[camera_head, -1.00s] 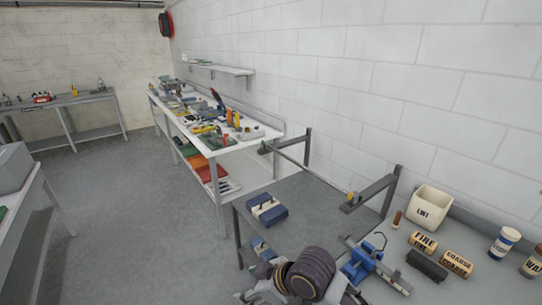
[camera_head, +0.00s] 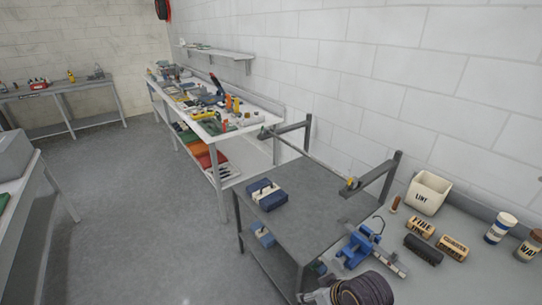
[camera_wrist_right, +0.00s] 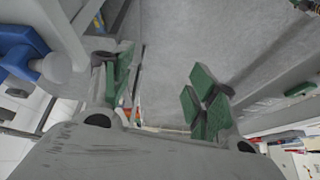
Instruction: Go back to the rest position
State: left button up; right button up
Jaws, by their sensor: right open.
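My right gripper (camera_wrist_right: 163,88) shows in the wrist view with its two green-padded fingers spread apart. Nothing is between them, only grey floor behind. My left gripper is in neither view.
A cluttered workbench (camera_head: 245,143) stands behind. Floor at left is clear.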

jog(key=s+d+f+m+g+h, duration=0.1)
jog(key=s+d+f+m+h, duration=0.25)
jog(key=s+d, duration=0.5)
notch_tip(320, 180, down, 34)
jog(key=d+g, duration=0.2)
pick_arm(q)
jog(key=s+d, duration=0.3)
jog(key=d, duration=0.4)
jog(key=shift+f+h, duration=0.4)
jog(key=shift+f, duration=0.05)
pick_arm(e)
jog(key=s+d+f, duration=0.1)
jog(key=s+f, duration=0.9)
jog(key=s, duration=0.1)
jog(key=s+d+f, duration=0.2)
jog(key=s+f, duration=0.7)
jog(key=s, duration=0.2)
jog(key=shift+s+d+f+n+g, duration=0.25)
jog(key=shift+s+f+n+g, duration=0.1)
jog(key=shift+s+g, duration=0.05)
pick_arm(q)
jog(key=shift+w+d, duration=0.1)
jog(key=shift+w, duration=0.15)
pick_arm(e)
jog(key=shift+s+y, duration=0.1)
jog(key=shift+y, duration=0.15)
